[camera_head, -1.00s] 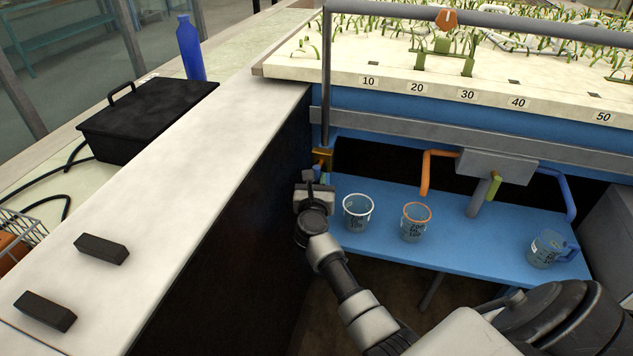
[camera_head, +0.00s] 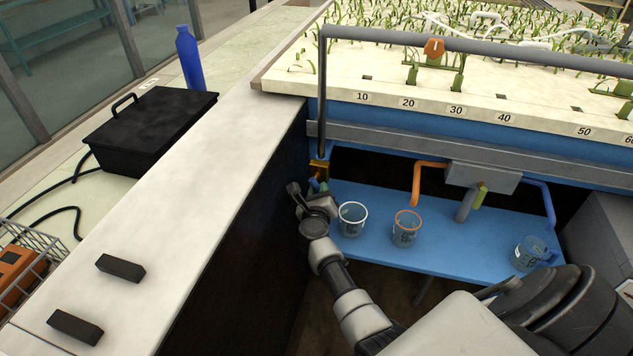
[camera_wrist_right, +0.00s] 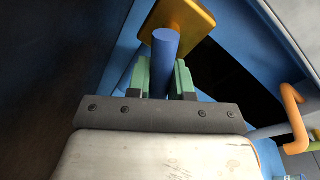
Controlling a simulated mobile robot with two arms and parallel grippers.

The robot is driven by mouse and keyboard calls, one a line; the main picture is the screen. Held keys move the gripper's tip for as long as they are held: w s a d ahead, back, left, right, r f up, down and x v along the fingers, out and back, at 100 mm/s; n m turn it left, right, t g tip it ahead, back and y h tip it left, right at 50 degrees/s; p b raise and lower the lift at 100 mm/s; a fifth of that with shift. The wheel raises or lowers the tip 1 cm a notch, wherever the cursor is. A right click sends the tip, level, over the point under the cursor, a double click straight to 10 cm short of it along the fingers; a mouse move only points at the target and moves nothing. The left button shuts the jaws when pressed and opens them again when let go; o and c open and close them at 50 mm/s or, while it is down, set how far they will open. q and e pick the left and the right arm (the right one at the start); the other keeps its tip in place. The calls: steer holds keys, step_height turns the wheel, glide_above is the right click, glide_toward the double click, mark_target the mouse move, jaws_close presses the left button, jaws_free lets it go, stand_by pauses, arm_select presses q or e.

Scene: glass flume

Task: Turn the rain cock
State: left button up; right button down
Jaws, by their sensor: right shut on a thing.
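The rain cock shows as a gold block (camera_head: 318,168) at the foot of the upright grey pipe, left of the blue shelf. In the right wrist view its gold plate (camera_wrist_right: 177,28) stands tilted behind a blue cylindrical handle (camera_wrist_right: 165,55). My right gripper (camera_wrist_right: 165,82) has its green fingers on both sides of that handle and is shut on it. In the head view the right gripper (camera_head: 318,186) is at the cock, and the wrist partly hides the handle. My left gripper is not in view.
A white-rimmed cup (camera_head: 352,219), an orange-rimmed cup (camera_head: 407,228) and a blue-handled jug (camera_head: 531,254) are on the blue shelf (camera_head: 455,238). An orange pipe (camera_head: 417,180) hangs above the shelf. The white ledge (camera_head: 215,190) and its dark side wall lie left of my right arm.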

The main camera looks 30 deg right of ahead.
steer(key=n+p, duration=0.1)
steer(key=p, duration=0.1)
steer(key=r+n+g+p, duration=0.1)
steer(key=n+p, duration=0.1)
steer(key=shift+s+d, duration=0.2)
steer(key=shift+s, duration=0.15)
steer(key=shift+s+d+r+n+g+h+p, duration=0.1)
steer(key=shift+n+g+h+p, duration=0.05)
steer(key=shift+n+p, duration=0.6)
steer(key=shift+s+d+r+n+g+h+p, duration=0.1)
steer(key=shift+n+g+h+p, duration=0.05)
steer(key=shift+n+p, duration=0.55)
steer(key=c, duration=1)
jaws_free()
steer(key=shift+c, duration=0.2)
